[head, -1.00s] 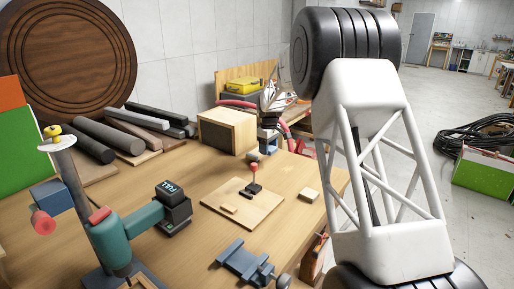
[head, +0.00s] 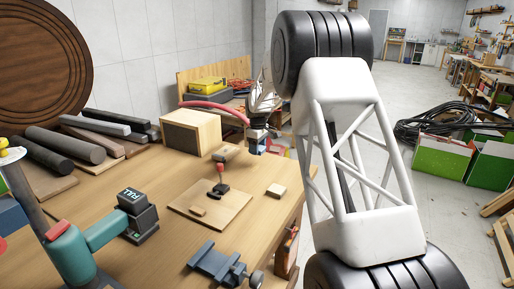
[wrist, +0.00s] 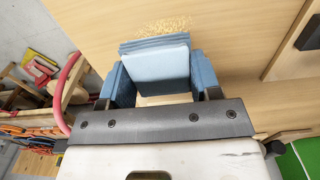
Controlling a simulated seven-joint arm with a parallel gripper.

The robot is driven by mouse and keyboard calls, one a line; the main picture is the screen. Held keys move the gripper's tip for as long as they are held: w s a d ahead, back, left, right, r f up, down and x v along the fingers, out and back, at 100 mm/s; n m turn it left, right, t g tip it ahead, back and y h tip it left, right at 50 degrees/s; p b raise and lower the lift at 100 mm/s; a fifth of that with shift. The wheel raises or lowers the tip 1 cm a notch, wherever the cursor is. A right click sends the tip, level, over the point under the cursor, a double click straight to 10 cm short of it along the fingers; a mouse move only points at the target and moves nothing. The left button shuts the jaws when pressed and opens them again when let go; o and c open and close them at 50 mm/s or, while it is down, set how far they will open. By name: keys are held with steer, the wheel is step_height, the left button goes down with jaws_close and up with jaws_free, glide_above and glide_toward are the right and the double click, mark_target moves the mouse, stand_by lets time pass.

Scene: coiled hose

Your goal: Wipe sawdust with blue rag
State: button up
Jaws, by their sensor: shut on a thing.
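In the wrist view, my gripper (wrist: 160,76) is shut on a folded blue rag (wrist: 156,64), a pale blue pad with darker blue layers at its far edge. A blue-padded finger sits on each side of it. A speckled tan patch of sawdust (wrist: 167,26) lies on the wooden bench top (wrist: 235,40), just beyond the rag's far edge. I cannot tell whether the rag touches the wood. In the head view, the gripper end is small and partly hidden near the far bench edge, and I cannot make out the sawdust there.
A red hose (head: 222,109) curves beside a wooden box (head: 191,131) near the gripper. A board with a red-handled clamp (head: 221,180), a small wood block (head: 275,191), a blue vise (head: 218,263) and a teal tool (head: 75,250) stand on the bench. Bare wood lies between them.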

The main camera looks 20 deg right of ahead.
glide_above(257, 168)
steer(key=shift+d+f, duration=0.15)
steer(key=shift+f, duration=3.6)
steer(key=shift+w+a+f, duration=0.3)
steer(key=shift+w+a, duration=0.25)
steer(key=shift+w, duration=0.05)
steer(key=shift+c, duration=0.7)
steer(key=shift+w+a, duration=0.75)
steer(key=shift+w, duration=0.05)
steer(key=shift+s+d+f, duration=0.1)
steer(key=shift+s+d, duration=0.2)
steer(key=shift+d, duration=0.05)
steer(key=shift+s+d, duration=0.7)
steer(key=shift+s, duration=0.05)
steer(key=shift+s+a, duration=0.2)
steer(key=shift+a, duration=0.15)
steer(key=shift+w+a, duration=1.05)
steer(key=shift+s+d+r, duration=0.1)
steer(key=shift+d+r, duration=0.1)
steer(key=shift+r, duration=0.05)
steer(key=shift+s+d+f, duration=0.2)
steer(key=shift+s+d, duration=0.1)
steer(key=shift+s, duration=0.05)
steer(key=shift+s+d, duration=0.75)
steer(key=shift+s+d+r, duration=0.15)
steer(key=shift+s+d, duration=0.05)
steer(key=shift+r, duration=4.05)
